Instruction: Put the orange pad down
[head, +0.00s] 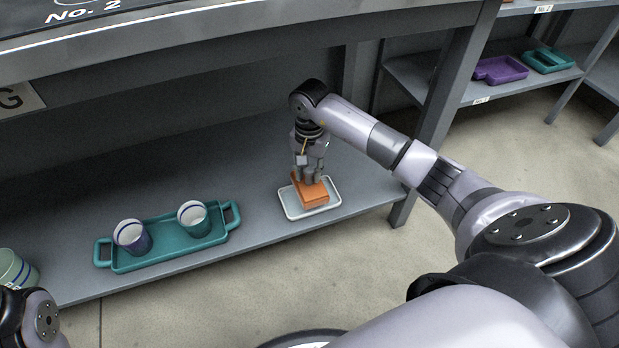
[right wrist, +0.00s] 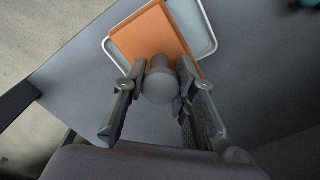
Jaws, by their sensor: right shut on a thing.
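The orange pad (head: 315,198) is a square block with a round grey knob, which shows in the right wrist view (right wrist: 161,84).
A teal tray (head: 165,257) with two cups stands on the shelf left of the white tray. Another cup (head: 17,268) is at the far left. The worktop edge (head: 250,28) overhangs the shelf. A purple tray (head: 500,69) and a teal one (head: 548,60) sit on a rack behind.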

